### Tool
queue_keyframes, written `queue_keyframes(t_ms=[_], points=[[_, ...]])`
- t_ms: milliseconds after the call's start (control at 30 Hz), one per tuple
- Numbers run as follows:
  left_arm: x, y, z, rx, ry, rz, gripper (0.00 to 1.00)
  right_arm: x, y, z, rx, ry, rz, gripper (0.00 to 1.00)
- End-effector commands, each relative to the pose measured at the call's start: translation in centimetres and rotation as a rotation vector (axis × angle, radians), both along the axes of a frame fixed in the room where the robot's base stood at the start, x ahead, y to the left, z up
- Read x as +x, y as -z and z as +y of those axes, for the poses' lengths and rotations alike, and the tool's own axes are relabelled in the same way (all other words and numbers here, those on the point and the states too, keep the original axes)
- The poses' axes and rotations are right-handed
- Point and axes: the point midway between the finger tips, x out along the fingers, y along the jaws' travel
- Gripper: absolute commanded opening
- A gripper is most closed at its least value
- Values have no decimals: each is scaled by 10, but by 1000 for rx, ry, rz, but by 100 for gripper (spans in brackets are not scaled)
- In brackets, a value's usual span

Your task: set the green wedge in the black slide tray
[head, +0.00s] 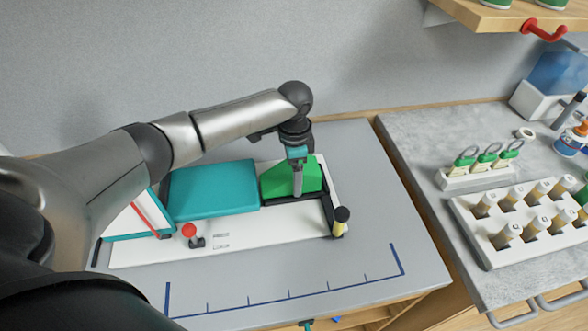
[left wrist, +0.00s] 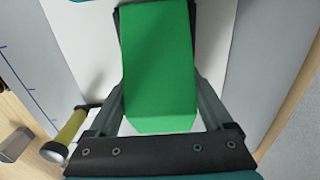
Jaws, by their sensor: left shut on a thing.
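The green wedge (head: 280,181) is at the right end of the white base, and it fills the middle of the left wrist view (left wrist: 158,75). My left gripper (head: 297,192) reaches down onto it and is shut on it, with its fingers (left wrist: 156,18) along both sides. The black slide tray (head: 328,212) shows as dark bars along the wedge's right and near sides. The wedge and arm hide the rest of it. I cannot tell whether the wedge rests on the tray or is held just above it. My right gripper is not in view.
A white rack of vials (head: 490,240) stands on the right counter. The grey tabletop in front (head: 250,275) is clear.

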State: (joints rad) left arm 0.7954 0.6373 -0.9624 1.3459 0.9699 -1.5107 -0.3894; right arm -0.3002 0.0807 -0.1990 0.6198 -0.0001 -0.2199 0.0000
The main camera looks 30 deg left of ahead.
Motion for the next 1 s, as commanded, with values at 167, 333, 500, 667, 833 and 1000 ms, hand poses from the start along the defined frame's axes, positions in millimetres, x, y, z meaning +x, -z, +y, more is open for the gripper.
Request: queue_keyframes(t_ms=[167, 333, 500, 667, 833, 1000], points=[[0, 4, 0, -1, -1, -1, 22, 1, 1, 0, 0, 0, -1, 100], [0, 3, 0, -1, 0, -1, 22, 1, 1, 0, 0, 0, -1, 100], [0, 4, 0, -1, -1, -1, 22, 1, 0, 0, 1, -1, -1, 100], [0, 5, 0, -1, -1, 0, 22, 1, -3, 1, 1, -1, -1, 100], [-1, 7, 0, -1, 0, 1, 22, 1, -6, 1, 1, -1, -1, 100], [-2, 9, 0, 1, 1, 2, 22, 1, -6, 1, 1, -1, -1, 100]])
